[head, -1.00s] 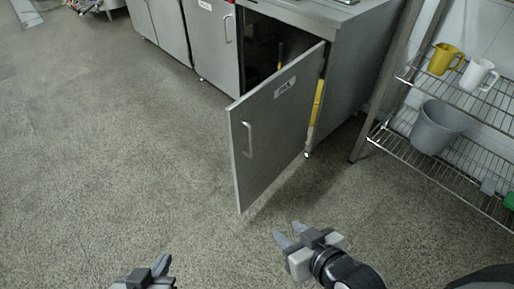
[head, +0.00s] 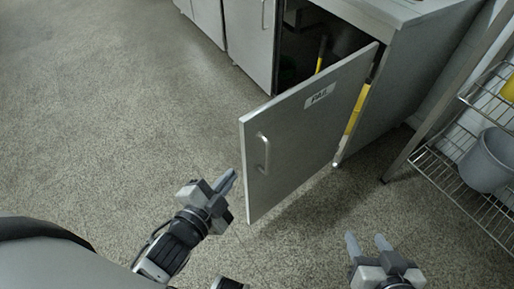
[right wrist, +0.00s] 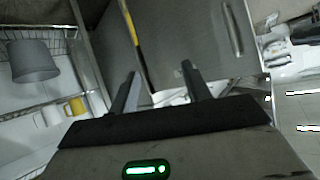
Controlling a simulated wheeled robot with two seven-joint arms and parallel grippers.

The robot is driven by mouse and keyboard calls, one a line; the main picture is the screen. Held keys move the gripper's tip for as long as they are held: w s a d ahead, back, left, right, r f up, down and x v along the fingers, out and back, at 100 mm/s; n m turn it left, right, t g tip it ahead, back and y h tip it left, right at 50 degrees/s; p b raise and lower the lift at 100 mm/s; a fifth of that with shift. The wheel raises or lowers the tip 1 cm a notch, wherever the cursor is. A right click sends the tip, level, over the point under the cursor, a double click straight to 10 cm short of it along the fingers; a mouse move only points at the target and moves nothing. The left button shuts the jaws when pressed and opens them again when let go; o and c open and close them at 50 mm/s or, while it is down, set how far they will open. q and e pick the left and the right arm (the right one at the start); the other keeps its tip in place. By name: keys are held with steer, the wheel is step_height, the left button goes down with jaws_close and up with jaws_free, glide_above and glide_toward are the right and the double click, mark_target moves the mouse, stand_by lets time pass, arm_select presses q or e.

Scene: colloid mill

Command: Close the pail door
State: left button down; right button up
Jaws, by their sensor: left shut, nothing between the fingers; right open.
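The pail door (head: 300,135) is a grey cabinet door with a white label and a bar handle (head: 263,152). It stands wide open, swung out from the cabinet (head: 410,60). My left gripper (head: 229,180) is shut and empty, just left of the door's free edge, a little below the handle. I cannot tell whether it touches the door. My right gripper (head: 368,243) is open and empty, in front of the door to its lower right. In the right wrist view its two fingers (right wrist: 158,85) are spread, with a grey panel beyond them.
Yellow-handled tools (head: 356,108) show at the hinge side and inside the dark cabinet opening. A wire shelf (head: 450,165) with a grey bucket (head: 488,160) stands at the right. A neighbouring closed cabinet door (head: 249,35) is at the left. The floor at left is clear.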

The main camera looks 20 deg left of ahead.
mark_target(251, 150)
arm_select(q)
steer(key=shift+w+d+f+m+t+h+b, duration=0.3)
steer(key=shift+w+m+h, duration=0.25)
steer(key=shift+w+m, duration=1.2)
steer(key=shift+w+d+f+m+t+h+b, duration=0.2)
steer(key=shift+w+f+m+h, duration=0.3)
steer(key=shift+w+m, duration=1.25)
steer(key=shift+w+d+f+m+t+h+b, duration=0.25)
steer(key=shift+w+m+h, duration=0.4)
steer(key=shift+w+m, duration=1.05)
steer(key=shift+w+d, duration=0.1)
steer(key=shift+w, duration=0.1)
